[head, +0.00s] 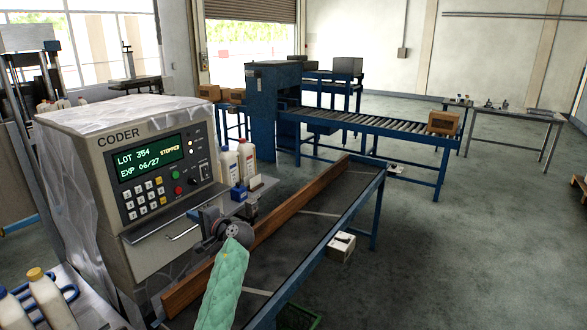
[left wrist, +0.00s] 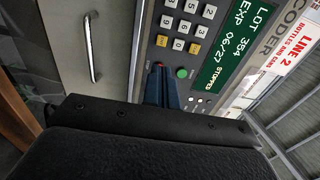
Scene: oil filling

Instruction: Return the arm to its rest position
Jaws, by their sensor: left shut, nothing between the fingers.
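The coder (head: 150,190) stands at the left, a beige box partly wrapped in clear film. Its screen (head: 150,165) reads LOT 354, EXP 06/27, STOPPED. My left arm comes up from the bottom in a green quilted sleeve. My left gripper (head: 205,214) is in front of the coder's panel, just below and right of the red button (head: 178,191). In the left wrist view the shut fingers (left wrist: 161,75) point at the panel, close to the red button (left wrist: 160,66) and the green button (left wrist: 182,73). I cannot tell whether they touch. My right gripper is out of view.
A conveyor (head: 318,222) with a wooden rail (head: 290,212) runs beside the coder, under my left arm. More bottles (head: 48,296) are at the lower left. Open floor (head: 470,270) lies to the right.

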